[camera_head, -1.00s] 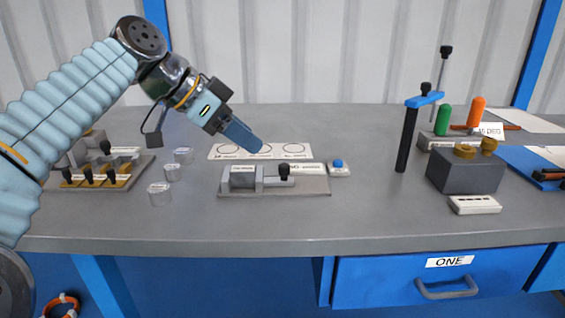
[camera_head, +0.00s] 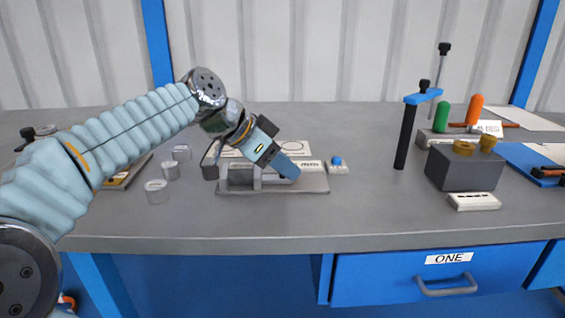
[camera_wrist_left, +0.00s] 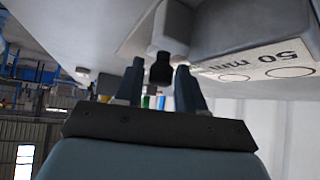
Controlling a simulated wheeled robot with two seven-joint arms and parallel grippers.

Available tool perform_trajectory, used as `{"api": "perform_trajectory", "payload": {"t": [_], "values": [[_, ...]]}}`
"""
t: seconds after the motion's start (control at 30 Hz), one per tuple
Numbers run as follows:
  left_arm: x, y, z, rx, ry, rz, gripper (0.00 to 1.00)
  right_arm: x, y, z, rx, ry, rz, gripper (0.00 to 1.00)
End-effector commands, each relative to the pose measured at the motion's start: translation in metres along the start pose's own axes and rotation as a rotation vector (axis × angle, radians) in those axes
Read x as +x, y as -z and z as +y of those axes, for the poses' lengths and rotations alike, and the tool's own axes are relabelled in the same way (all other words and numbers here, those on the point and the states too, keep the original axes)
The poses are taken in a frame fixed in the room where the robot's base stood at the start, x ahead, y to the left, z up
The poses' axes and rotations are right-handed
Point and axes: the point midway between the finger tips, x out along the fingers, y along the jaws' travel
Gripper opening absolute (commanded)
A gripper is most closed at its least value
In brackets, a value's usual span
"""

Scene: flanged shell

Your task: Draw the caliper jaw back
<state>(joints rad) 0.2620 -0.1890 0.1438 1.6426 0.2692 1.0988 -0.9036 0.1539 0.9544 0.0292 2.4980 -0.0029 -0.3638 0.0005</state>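The caliper is a grey fixture on a flat base plate (camera_head: 240,191) in the middle of the bench. Its jaw (camera_head: 257,178) stands beside a grey block (camera_head: 240,175). My left gripper (camera_head: 291,173) is low over the right part of the fixture and hides the black knob in the head view. In the left wrist view the black knob (camera_wrist_left: 160,70) on the pale jaw (camera_wrist_left: 172,28) sits between the two parted fingers of the gripper (camera_wrist_left: 160,85). A gap shows beside the knob. A block marked "50 mm" (camera_wrist_left: 230,25) is beside the jaw. My right gripper is out of view.
A blue button (camera_head: 337,161) on a small white base is just right of the fixture. Clear cylinders (camera_head: 157,191) stand to its left. A black post with a blue arm (camera_head: 406,135) and a dark grey block (camera_head: 465,170) are farther right. The front of the bench is clear.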

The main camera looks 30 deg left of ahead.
Motion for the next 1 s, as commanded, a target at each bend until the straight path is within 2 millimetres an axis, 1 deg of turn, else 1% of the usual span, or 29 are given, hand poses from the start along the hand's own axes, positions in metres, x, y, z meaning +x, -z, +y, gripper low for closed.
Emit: {"api": "perform_trajectory", "payload": {"t": [0.03, 0.23, 0.5, 0.67, 0.87, 0.9, 1.0], "values": [[0.0, 0.0, 0.0, 0.0, 0.0, 0.0, 0.31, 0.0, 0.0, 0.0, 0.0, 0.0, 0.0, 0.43], [0.0, 0.0, 0.0, 0.0, 0.0, 0.0, 0.0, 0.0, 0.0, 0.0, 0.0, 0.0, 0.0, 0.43], [0.0, 0.001, 0.0, 0.001, 0.001, 0.001, 0.0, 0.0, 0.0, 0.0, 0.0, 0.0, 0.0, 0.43], [0.009, 0.009, 0.005, 0.004, 0.0, 0.002, 0.0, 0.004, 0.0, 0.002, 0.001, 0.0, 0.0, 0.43], [0.009, 0.011, 0.006, 0.002, -0.001, 0.004, 0.0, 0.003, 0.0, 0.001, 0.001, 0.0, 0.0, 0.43], [0.009, 0.011, 0.006, 0.002, -0.001, 0.005, 0.25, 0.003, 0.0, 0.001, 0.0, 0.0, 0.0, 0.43], [0.009, 0.011, 0.006, 0.003, -0.002, 0.005, 0.4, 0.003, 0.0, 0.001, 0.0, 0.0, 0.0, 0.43]]}}
